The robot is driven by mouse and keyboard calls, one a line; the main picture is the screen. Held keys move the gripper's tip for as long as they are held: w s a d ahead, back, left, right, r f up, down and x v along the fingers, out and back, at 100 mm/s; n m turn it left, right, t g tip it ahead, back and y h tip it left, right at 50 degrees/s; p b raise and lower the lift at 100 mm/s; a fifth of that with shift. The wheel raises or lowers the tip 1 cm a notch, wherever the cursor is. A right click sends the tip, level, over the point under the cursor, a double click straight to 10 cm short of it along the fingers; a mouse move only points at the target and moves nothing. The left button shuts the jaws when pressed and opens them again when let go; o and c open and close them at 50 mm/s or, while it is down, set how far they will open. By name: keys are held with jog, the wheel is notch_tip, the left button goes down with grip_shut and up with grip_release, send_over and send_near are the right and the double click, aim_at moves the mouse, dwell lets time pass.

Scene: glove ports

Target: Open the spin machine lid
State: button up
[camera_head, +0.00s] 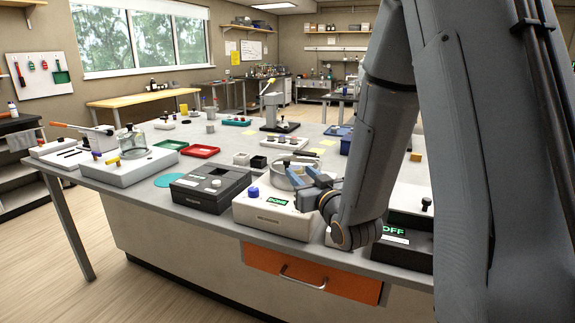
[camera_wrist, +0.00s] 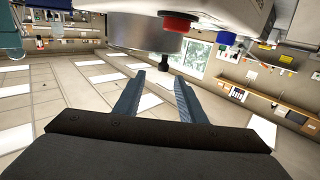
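The spin machine (camera_head: 272,217) is a white box on the bench with a green "DONE" display and a blue knob (camera_head: 253,192). A round grey metal part (camera_head: 285,176), which looks like its lid or drum, sits on top, partly hidden by my gripper (camera_head: 305,178). In the wrist view the scene is rolled over, and the machine (camera_wrist: 235,12) shows at the top with a metal cylinder (camera_wrist: 140,35). A small black knob on a stem (camera_wrist: 164,61) lies just beyond and between the tips of my gripper (camera_wrist: 159,82). The fingers are apart, with nothing held.
A dark box with a recessed top (camera_head: 208,187) stands left of the machine. A dark device with an "OFF" display (camera_head: 402,245) is at the right, partly behind my arm. An orange drawer (camera_head: 310,275) is below the bench edge.

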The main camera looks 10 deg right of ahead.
aim_at(288, 163)
jog(key=w, duration=0.2)
jog(key=w+a+p, duration=0.1)
jog(key=w, duration=0.2)
jog(key=w+a+p, duration=0.1)
jog(key=w, duration=0.1)
jog(key=shift+w, duration=0.25)
grip_shut()
